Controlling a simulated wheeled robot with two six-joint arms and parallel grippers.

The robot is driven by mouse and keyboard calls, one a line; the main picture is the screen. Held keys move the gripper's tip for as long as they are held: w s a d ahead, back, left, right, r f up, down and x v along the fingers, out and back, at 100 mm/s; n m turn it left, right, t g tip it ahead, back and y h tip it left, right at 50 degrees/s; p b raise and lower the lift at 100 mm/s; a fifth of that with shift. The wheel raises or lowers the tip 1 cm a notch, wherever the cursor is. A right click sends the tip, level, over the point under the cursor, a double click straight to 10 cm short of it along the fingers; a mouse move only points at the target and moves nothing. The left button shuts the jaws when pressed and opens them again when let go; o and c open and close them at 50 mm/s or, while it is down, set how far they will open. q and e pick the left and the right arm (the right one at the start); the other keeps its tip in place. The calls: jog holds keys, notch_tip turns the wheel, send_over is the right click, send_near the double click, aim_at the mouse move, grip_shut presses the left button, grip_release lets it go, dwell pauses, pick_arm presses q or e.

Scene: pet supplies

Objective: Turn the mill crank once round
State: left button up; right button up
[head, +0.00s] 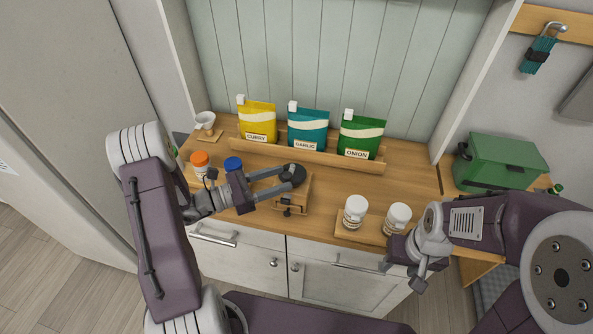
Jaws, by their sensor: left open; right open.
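The mill is a low wooden box (293,204) with a small dark knob on its front and a dark round top (296,174), standing on the counter's middle. My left gripper (281,181) is open, its fingers reaching from the left over the mill, beside the dark round top. I cannot tell whether they touch it. The crank arm and handle do not show clearly; the fingers cover part of the mill. My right gripper (403,266) is open and empty at the counter's front right, near two white-lidded jars.
Two white-lidded jars (355,212) (397,217) stand right of the mill. An orange-lidded jar (200,162) and a blue-lidded one (233,164) stand left. Yellow (258,120), teal (308,128) and green (361,135) pouches stand in a back rack. A green box (500,160) is far right.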

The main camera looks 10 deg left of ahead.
pick_arm(q)
jog(key=p+x, duration=0.1)
jog(key=x, duration=0.5)
jog(key=shift+s+a, duration=0.2)
jog(key=shift+w+d+f, duration=0.1)
jog(key=shift+w+d, duration=0.05)
jog(key=c, duration=0.6)
grip_shut()
